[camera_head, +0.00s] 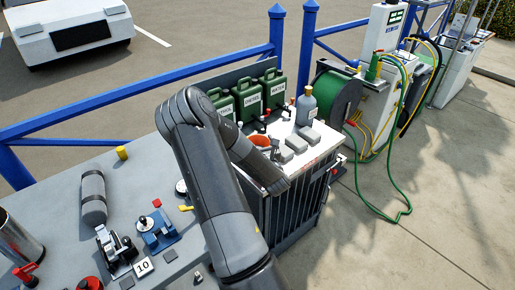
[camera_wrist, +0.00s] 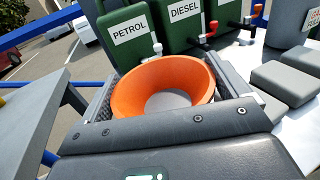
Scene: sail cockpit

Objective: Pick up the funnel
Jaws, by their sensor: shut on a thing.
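The orange funnel (camera_wrist: 165,83) is between the two fingers of my gripper (camera_wrist: 160,95) in the wrist view, its wide mouth facing the camera. The fingers are shut on it from the left and right. In the head view the funnel (camera_head: 261,141) is a small orange patch behind my arm, above the white top of the cabinet. My arm covers most of the gripper there. I cannot tell whether the funnel touches the surface below.
Green cans marked petrol (camera_wrist: 128,30) and diesel (camera_wrist: 184,14) stand just behind the funnel. A grey bottle (camera_head: 306,108) and grey blocks (camera_head: 296,144) stand to its right. A grey bench (camera_head: 150,195) with tools lies left. A blue railing (camera_head: 140,104) runs behind.

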